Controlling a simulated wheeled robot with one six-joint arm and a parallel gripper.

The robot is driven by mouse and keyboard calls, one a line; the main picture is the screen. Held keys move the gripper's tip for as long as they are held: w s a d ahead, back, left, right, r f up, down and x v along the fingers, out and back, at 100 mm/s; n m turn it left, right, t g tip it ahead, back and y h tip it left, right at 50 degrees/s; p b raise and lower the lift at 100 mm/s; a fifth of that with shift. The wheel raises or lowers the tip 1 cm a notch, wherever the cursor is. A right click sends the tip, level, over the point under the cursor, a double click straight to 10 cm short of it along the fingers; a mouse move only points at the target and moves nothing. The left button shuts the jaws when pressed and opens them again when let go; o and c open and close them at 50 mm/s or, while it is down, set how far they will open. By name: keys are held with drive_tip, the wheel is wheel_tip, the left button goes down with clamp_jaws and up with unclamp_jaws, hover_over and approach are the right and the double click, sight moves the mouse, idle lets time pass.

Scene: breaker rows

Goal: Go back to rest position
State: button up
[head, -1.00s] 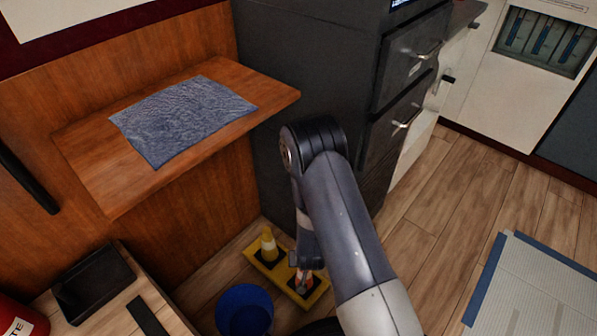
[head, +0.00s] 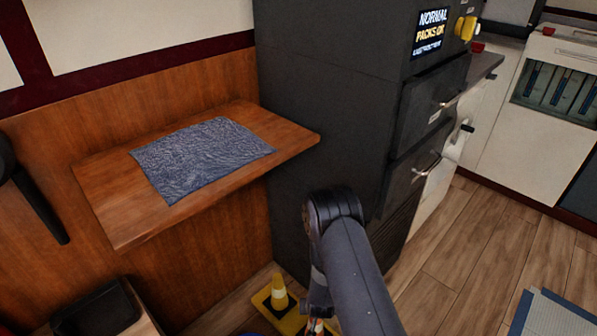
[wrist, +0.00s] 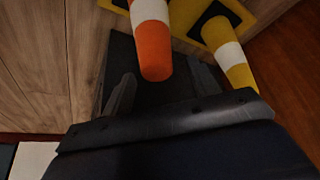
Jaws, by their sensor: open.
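My gripper (wrist: 162,88) is open in the wrist view, its two dark fingers apart. An orange cone with a white band (wrist: 154,50) shows with its orange tip between or just beyond the fingers; I cannot tell if they touch. A yellow cone with a white band (wrist: 228,55) stands to its right. In the head view my arm reaches down past the dark cabinet (head: 325,110). The yellow cone (head: 279,292) stands left of my arm's end on a yellow base (head: 264,300). The orange cone (head: 316,327) is mostly cut off at the bottom edge, and my fingers are not clearly visible there.
A wooden shelf (head: 108,213) with a blue-grey cloth (head: 200,158) juts out at the left. The cabinet's drawer fronts (head: 432,105) have handles close to my arm. A black tray (head: 98,312) sits at the lower left. Open wood floor (head: 470,235) lies to the right.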

idle(0.3)
drive_tip(key=s+p+v, duration=0.1)
drive_tip(key=p+v, duration=0.2)
drive_tip(key=v, duration=0.6)
drive_tip(key=b+x, duration=0.5)
drive_tip(key=x, duration=0.8)
drive_tip(key=r+p, duration=0.2)
drive_tip(key=r, duration=0.4)
drive_tip(key=r+p, duration=0.3)
drive_tip(key=r, duration=0.3)
drive_tip(key=shift+s+r+p, duration=0.2)
drive_tip(key=shift+r+p, duration=0.05)
drive_tip(key=shift+p, duration=0.05)
drive_tip(key=d+r+p, duration=0.3)
drive_tip(key=r+p, duration=0.6)
drive_tip(key=r, duration=0.6)
drive_tip(key=s+d+r+p, duration=0.1)
drive_tip(key=d+r+p, duration=0.2)
drive_tip(key=r+p, duration=0.6)
drive_tip(key=d+r+p, duration=0.3)
drive_tip(key=r+p, duration=0.6)
drive_tip(key=r, duration=1.3)
drive_tip(key=shift+s+d+r+p, duration=0.25)
drive_tip(key=shift+r+p, duration=0.1)
drive_tip(key=shift+p, duration=0.05)
